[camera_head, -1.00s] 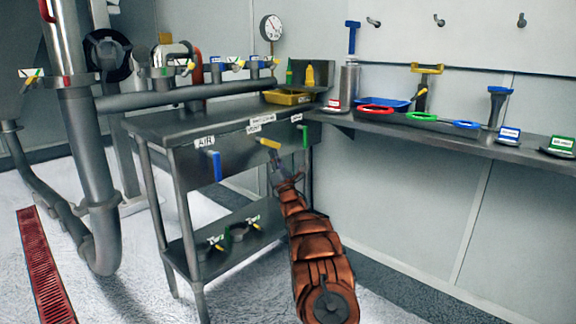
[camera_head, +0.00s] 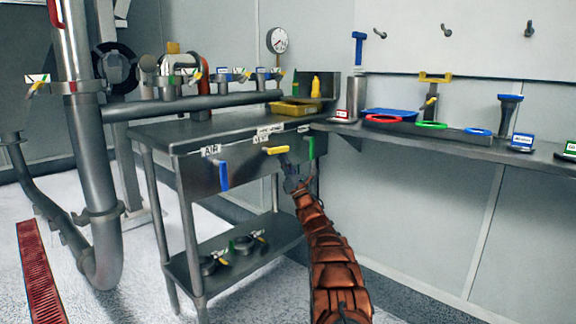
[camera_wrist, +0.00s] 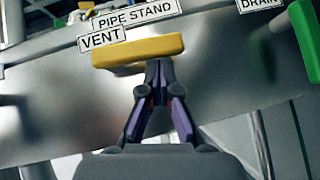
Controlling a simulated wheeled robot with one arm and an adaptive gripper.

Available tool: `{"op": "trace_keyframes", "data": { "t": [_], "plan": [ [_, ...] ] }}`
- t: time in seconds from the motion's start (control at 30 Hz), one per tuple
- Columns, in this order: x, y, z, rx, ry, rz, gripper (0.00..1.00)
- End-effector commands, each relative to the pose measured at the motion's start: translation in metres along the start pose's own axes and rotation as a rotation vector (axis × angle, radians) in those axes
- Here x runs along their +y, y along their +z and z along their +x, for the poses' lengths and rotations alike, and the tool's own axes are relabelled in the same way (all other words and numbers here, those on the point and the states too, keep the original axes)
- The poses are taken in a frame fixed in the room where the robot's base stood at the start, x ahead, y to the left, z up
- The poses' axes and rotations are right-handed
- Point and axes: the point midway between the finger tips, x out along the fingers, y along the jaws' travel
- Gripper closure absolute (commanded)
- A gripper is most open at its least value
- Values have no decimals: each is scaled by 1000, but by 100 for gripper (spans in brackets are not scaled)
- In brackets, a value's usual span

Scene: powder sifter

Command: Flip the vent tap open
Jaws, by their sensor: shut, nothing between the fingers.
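The vent tap's yellow handle (camera_head: 277,150) sits on the front of the steel bench, and it lies roughly level. In the wrist view the yellow handle (camera_wrist: 138,50) is just below the VENT label (camera_wrist: 102,39). My gripper (camera_head: 289,176) is below the handle in the head view. In the wrist view the fingertips of my gripper (camera_wrist: 159,68) are together, empty, and just under the handle's lower edge. I cannot tell whether they touch it. The tap's body behind the handle is mostly hidden.
A blue AIR handle (camera_head: 223,175) hangs down on the left. A green handle (camera_head: 311,147), by the DRAIN label (camera_wrist: 258,3), hangs down on the right. The bench top (camera_head: 200,128) is mostly clear. A wall shelf (camera_head: 450,144) with rings and tools runs along the right.

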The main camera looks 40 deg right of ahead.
Motion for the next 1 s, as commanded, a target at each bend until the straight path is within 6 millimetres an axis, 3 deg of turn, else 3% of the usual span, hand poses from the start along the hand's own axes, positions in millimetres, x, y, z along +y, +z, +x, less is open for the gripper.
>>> {"op": "trace_keyframes", "data": {
  "t": [1.0],
  "plan": [
    [2,-3,3,-2,7,5,100]
  ]
}}
